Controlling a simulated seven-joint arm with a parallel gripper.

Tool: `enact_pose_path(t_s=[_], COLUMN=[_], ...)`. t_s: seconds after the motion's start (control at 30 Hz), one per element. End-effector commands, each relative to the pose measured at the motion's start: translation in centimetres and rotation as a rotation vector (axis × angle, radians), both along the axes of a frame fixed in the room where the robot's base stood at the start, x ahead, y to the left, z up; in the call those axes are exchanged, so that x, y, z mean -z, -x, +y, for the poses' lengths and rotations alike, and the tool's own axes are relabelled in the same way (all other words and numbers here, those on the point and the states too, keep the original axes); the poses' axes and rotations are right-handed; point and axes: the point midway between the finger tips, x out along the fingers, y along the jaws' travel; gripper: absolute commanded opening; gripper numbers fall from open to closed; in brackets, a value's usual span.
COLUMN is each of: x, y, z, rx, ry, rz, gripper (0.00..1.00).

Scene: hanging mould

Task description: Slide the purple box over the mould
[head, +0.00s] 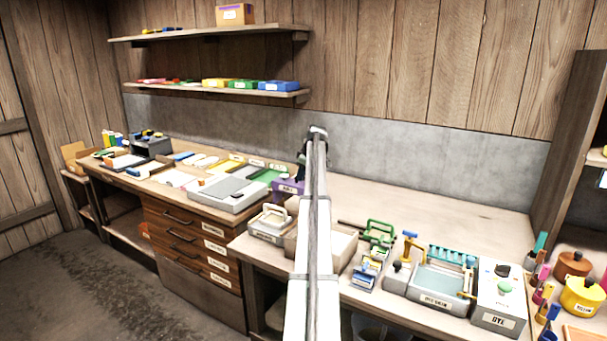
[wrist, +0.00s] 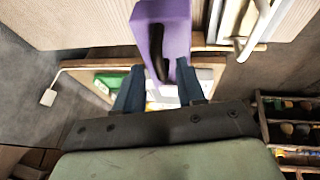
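The purple box (head: 287,187) carries a white label. In the head view it shows just left of my arm, which hides part of it. In the wrist view the purple box (wrist: 167,25) fills the top middle, with a dark slot or recess on its near face. In the head view my gripper (head: 302,165) is a small dark shape above the box. I cannot pick out the mould with certainty.
A grey tray (head: 228,195) lies left of the box. Green clamps (head: 380,233), a blue vat (head: 440,285) and a dye box (head: 500,300) crowd the right bench front. The bench behind them (head: 440,215) is clear.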

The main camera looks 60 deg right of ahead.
Motion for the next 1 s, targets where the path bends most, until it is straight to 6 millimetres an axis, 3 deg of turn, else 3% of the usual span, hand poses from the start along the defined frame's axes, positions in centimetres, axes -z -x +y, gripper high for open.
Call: enact_pose_path(t_s=[0.17, 0.57, 1.0], x=[0.00, 0.00, 0.00], y=[0.01, 0.02, 0.02], z=[0.00, 0.00, 0.00], rx=[0.000, 0.000, 0.000], ry=[0.000, 0.000, 0.000], rz=[0.000, 0.000, 0.000], gripper=[0.39, 0.01, 0.00])
